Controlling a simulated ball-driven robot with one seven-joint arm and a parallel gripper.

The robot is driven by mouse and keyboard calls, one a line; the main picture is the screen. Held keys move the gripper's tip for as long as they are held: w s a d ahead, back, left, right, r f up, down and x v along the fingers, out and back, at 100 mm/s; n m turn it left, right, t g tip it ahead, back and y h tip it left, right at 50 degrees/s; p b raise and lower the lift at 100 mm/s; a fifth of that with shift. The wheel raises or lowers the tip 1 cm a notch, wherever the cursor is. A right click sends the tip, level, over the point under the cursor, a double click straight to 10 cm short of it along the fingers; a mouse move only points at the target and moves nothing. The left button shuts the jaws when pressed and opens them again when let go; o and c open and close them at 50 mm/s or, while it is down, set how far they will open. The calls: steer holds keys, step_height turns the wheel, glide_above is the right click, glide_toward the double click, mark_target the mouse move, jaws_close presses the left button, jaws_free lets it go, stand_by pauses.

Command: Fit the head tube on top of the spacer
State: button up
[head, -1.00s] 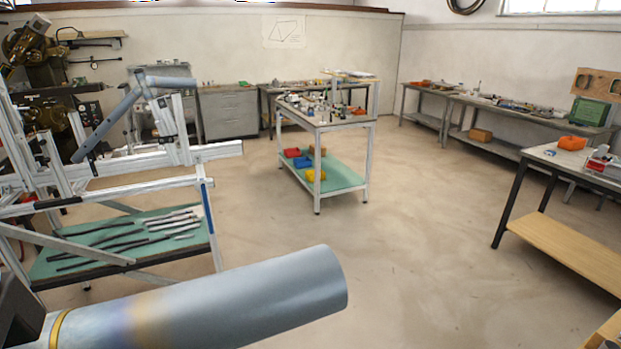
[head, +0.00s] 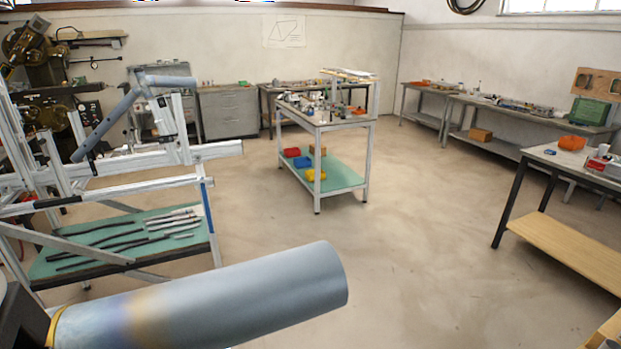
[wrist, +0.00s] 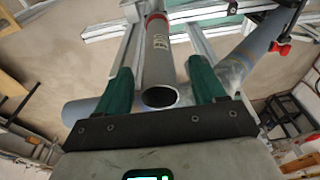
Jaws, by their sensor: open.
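In the wrist view my gripper (wrist: 160,88) is open. Its two green fingers stand on either side of a grey tube (wrist: 161,62) with a small white label, taken to be the head tube. The tube's open near end faces the camera, and gaps show between it and both fingers. Its far end meets a red ring (wrist: 156,17), which may be the spacer; I cannot tell how they join. In the head view neither the gripper nor this tube can be made out.
A blue-grey tube (wrist: 245,58) runs diagonally right of my gripper; another tube section (wrist: 82,112) shows at left. In the head view the aluminium jig (head: 120,170) stands left, a cart (head: 340,124) at centre, a bench (head: 570,162) right. The floor between is clear.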

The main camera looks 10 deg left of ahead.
steer(key=r, duration=0.3)
steer(key=s+r, duration=0.1)
steer(key=r, duration=0.6)
steer(key=shift+s+d+r, duration=0.15)
steer(key=shift+d+r, duration=0.2)
steer(key=shift+d, duration=0.05)
